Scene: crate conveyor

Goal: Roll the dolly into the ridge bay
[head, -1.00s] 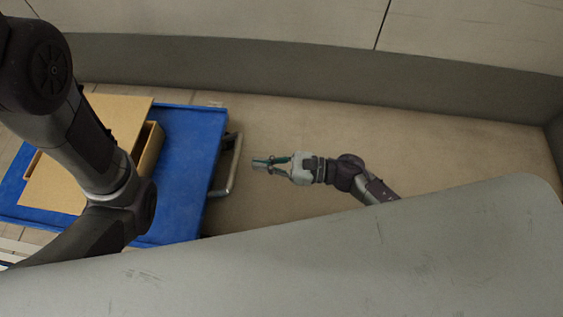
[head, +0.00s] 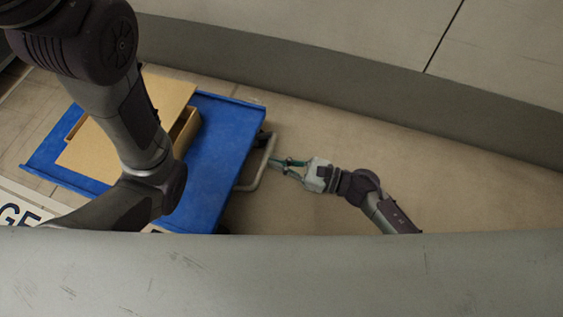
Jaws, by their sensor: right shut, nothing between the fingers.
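The blue dolly (head: 222,150) stands on the floor at left of centre in the head view, with a cardboard box (head: 165,97) on its deck. Its grey bar handle (head: 256,180) sticks out at the right end. My right gripper (head: 279,162) is shut and empty, with its fingertips at the handle's outer side; I cannot tell whether they touch it. My left arm crosses in front of the dolly and the box and hides part of both. My left gripper is out of sight.
A floor marking with the dark letters "GE" (head: 18,216) shows at the lower left. A grey wall base (head: 330,73) runs behind the dolly. Bare floor (head: 460,190) lies to the right. A grey surface covers the bottom of the view.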

